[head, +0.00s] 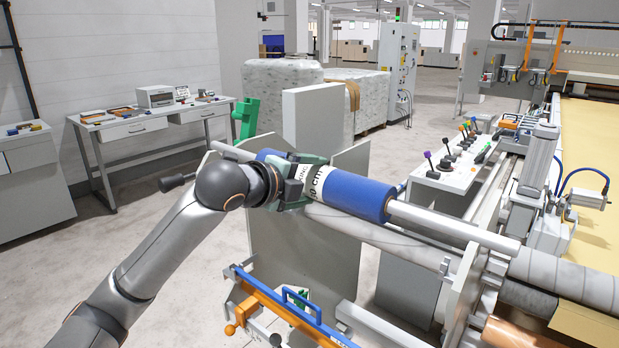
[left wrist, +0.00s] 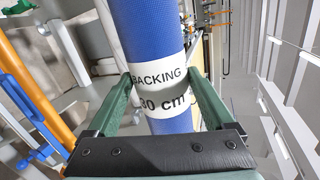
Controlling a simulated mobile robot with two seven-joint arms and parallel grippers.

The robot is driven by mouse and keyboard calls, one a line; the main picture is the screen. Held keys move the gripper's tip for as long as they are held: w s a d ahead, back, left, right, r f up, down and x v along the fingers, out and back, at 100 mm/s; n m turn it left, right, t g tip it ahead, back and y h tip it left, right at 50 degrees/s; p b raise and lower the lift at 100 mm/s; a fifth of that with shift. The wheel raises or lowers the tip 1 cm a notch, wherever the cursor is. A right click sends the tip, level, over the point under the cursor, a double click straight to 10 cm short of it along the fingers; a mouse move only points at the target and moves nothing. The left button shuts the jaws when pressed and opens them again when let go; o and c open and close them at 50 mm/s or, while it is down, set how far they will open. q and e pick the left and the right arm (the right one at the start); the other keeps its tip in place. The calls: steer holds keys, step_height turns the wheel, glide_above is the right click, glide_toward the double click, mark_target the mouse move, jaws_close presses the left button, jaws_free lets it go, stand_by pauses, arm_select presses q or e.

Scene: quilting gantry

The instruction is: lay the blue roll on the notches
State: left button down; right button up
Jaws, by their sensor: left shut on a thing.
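The blue roll (head: 356,196) sits on a pale metal shaft (head: 455,227) that sticks out at both ends. Its white label reads "BACKING 30 cm" in the left wrist view, where the roll (left wrist: 146,32) runs between the fingers. My left gripper (head: 290,188) is shut on the roll at the label, one green finger on each side in the left wrist view (left wrist: 163,84). The shaft's right end lies above or at a grey side plate (head: 463,285); I cannot tell whether they touch. The notches are not clearly visible. My right gripper is not in view.
A long grey roller (head: 380,238) runs just below the blue roll. A control box with coloured levers (head: 447,170) stands behind on the right. A blue handle and orange bar (head: 285,310) are low in front. Open floor lies to the left.

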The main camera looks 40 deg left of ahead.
mark_target(309, 195)
arm_select(q)
steer(key=shift+f+b, duration=0.75)
steer(key=shift+f, duration=0.55)
jaws_free()
steer(key=shift+f, duration=0.2)
steer(key=b+v, duration=0.3)
steer(key=v, duration=0.9)
steer(key=shift+s+r, duration=0.25)
steer(key=shift+s, duration=0.05)
